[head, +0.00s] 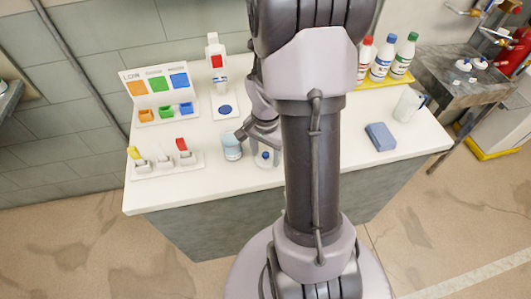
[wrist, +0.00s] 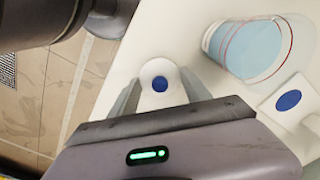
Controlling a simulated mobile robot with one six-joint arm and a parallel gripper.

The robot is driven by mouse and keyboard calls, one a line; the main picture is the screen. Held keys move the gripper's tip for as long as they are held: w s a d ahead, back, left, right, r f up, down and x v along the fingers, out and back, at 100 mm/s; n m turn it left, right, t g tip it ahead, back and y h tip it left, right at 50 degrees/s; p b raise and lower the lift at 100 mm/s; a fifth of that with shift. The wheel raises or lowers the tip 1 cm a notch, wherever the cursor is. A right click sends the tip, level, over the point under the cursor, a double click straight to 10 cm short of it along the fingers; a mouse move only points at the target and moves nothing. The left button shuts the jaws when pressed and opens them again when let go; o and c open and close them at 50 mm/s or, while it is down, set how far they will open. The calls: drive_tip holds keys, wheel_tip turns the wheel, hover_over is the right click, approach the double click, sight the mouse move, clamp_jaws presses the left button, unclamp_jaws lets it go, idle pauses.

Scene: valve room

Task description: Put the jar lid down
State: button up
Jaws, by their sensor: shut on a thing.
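The jar lid (wrist: 148,71) is pale with a round blue spot or knob on it. In the wrist view it sits between the two fingers of my gripper (wrist: 160,88), which is shut on it. In the head view the lid (head: 265,163) shows at the fingertips, over the white counter just right of the jar. I cannot tell whether it touches the counter. The light blue, see-through jar (head: 232,148) stands apart from the lid; in the wrist view the jar (wrist: 265,48) is at upper right. My arm hides part of the counter.
On the white counter (head: 330,168) stand a colour sorting board (head: 160,92), a switch panel (head: 168,165), a dispenser (head: 217,65) with a blue-spotted base, a blue block (head: 380,136), a mug (head: 408,105) and bottles (head: 382,60) on a yellow tray.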

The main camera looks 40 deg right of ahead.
sight(266, 153)
drive_tip(key=o, duration=1.3)
wheel_tip(266, 153, up, 12)
drive_tip(key=p, duration=0.5)
drive_tip(key=a+r+n+t, duration=0.3)
drive_tip(key=a+r+n, duration=0.2)
drive_tip(key=a+r, duration=0.6)
drive_tip(key=s+a+r+n+t+y, duration=0.1)
drive_tip(key=s+a+r+n, duration=0.2)
drive_tip(key=a, duration=0.4)
drive_tip(key=s+a+r+n+t+y, duration=0.1)
drive_tip(key=s+a+r+n+t, duration=0.15)
drive_tip(key=s+a, duration=0.3)
drive_tip(key=shift+n+g, duration=0.25)
drive_tip(key=shift+g, duration=0.1)
drive_tip(key=f+b, duration=0.2)
drive_tip(key=w+f+b, duration=0.1)
drive_tip(key=f+b, duration=0.3)
drive_tip(key=f, duration=0.1)
drive_tip(key=shift+w+a+f+b, duration=0.1)
drive_tip(key=shift+w+a+b, duration=0.1)
drive_tip(key=shift+a+b, duration=0.15)
